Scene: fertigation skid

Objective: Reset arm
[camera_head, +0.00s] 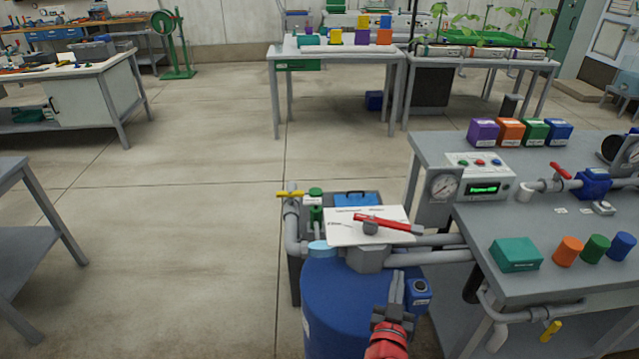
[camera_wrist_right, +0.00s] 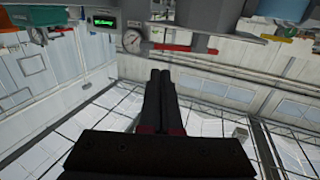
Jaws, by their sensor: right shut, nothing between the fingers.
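My right gripper (camera_head: 397,290) is low in the head view, in front of the blue barrel (camera_head: 335,305) and next to a small dark blue device (camera_head: 418,292). Its fingers are together and hold nothing. In the right wrist view the fingers (camera_wrist_right: 160,80) lie side by side, touching, with no object between them. The wrist view is tilted and shows the skid's parts along its top edge. A red-handled lever (camera_head: 388,222) lies over a white plate (camera_head: 345,226) above the barrel, beyond the gripper. My left gripper does not show.
The grey bench (camera_head: 530,215) at right holds a control box (camera_head: 480,178) with a green display, a gauge (camera_head: 444,186), a teal box (camera_head: 515,254) and several coloured blocks and cylinders. Pipes (camera_head: 430,257) run from the barrel area to it. Floor (camera_head: 180,220) at left is clear.

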